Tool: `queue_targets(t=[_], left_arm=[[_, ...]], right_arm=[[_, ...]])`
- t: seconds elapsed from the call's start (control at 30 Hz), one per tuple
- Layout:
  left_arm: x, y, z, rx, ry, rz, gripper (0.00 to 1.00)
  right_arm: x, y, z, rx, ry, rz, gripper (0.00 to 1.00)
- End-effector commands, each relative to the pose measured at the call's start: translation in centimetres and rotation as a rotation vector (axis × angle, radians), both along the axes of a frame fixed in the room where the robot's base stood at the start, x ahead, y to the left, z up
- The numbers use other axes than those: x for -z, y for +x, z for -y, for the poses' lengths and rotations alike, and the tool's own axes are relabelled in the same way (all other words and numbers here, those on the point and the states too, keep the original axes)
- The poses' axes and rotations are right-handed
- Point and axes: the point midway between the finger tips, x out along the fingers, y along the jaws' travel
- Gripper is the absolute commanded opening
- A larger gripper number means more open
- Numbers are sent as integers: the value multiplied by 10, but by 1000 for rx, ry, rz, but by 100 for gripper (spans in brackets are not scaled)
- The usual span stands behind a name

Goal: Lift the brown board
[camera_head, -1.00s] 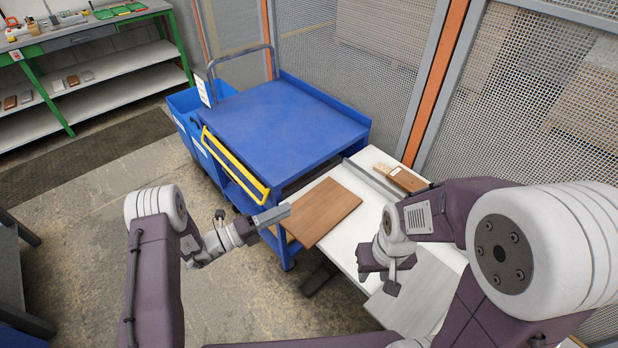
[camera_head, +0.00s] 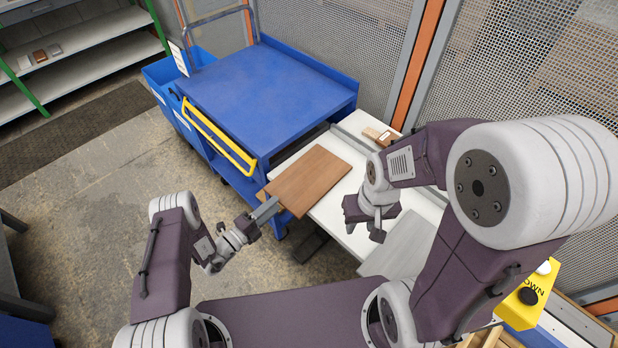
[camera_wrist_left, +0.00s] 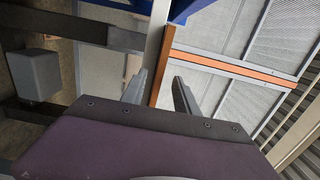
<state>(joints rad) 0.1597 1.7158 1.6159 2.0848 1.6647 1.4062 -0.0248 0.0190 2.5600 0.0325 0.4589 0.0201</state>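The brown board (camera_head: 309,180) lies flat on the white table (camera_head: 345,215), its left edge over the table's near left side. My left gripper (camera_head: 271,206) is at the board's near left edge. In the left wrist view my left gripper (camera_wrist_left: 159,92) has its two fingers apart. The board's edge (camera_wrist_left: 162,80) shows as a thin brown strip between them, and I cannot tell whether either finger touches it. My right gripper (camera_head: 374,217) hangs over the table to the right of the board, apart from it.
A blue cart (camera_head: 262,95) with a yellow handle (camera_head: 217,137) stands behind and left of the board. A grey plate (camera_head: 402,245) lies on the table's near part. A small brown piece (camera_head: 380,136) lies at the back. Mesh fencing (camera_head: 350,45) rises behind.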

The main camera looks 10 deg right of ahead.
Motion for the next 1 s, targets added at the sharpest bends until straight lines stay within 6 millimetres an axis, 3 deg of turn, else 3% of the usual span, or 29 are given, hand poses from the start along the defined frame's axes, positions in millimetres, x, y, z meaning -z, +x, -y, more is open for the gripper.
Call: queue_targets(t=[0.2,0.47,0.6,1.0], left_arm=[[0,21,30,4,0,2,36],[0,25,32,0,0,0,36],[0,25,32,1,0,0,0],[0,25,32,1,1,1,0]], right_arm=[[-2,0,0,0,0,0,36],[-2,0,0,0,0,0,36],[-2,0,0,0,0,0,36],[-2,0,0,0,0,0,36]])
